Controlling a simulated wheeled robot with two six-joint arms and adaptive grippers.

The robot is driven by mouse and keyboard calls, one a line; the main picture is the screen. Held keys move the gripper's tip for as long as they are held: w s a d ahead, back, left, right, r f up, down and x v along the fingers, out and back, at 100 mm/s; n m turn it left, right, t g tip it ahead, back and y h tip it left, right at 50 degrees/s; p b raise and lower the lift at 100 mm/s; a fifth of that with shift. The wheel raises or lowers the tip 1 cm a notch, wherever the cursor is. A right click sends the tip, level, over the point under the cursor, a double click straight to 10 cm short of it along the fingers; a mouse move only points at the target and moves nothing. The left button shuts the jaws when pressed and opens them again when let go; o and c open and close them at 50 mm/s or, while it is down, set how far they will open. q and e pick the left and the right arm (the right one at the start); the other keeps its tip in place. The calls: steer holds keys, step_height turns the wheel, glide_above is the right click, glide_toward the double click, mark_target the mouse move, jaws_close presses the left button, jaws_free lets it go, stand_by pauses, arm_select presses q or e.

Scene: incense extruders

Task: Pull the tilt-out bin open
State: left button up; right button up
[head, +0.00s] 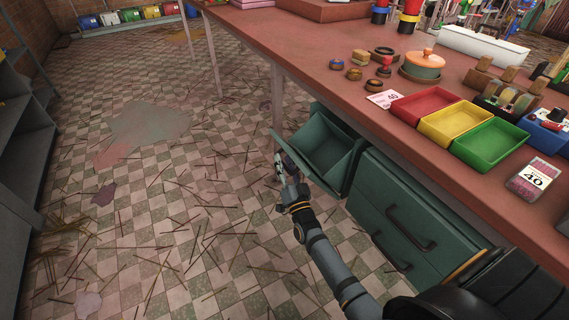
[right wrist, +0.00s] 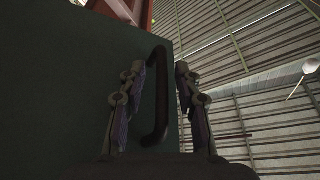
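The green tilt-out bin (head: 327,150) under the red table is tilted outward, and its empty inside shows from above. My right gripper (head: 280,165) is at the outer side of the bin's front panel. In the right wrist view the dark bar handle (right wrist: 158,95) on the green panel (right wrist: 60,90) lies between the two fingers of the right gripper (right wrist: 160,85). The fingers are apart, with a visible gap between the handle and the right-hand finger. In the head view the handle is hidden by the gripper and panel. My left gripper is not in view.
A green drawer cabinet (head: 395,205) with dark handles stands right of the bin. The red table (head: 310,50) above carries red (head: 424,104), yellow (head: 455,121) and green (head: 490,144) trays. The tiled floor (head: 200,200) left of the bin is open, with scattered thin sticks.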

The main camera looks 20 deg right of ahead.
steer(key=shift+s, duration=0.1)
steer(key=v, duration=1.1)
steer(key=shift+s+f, duration=0.2)
steer(key=shift+s, duration=0.15)
steer(key=shift+a, duration=0.1)
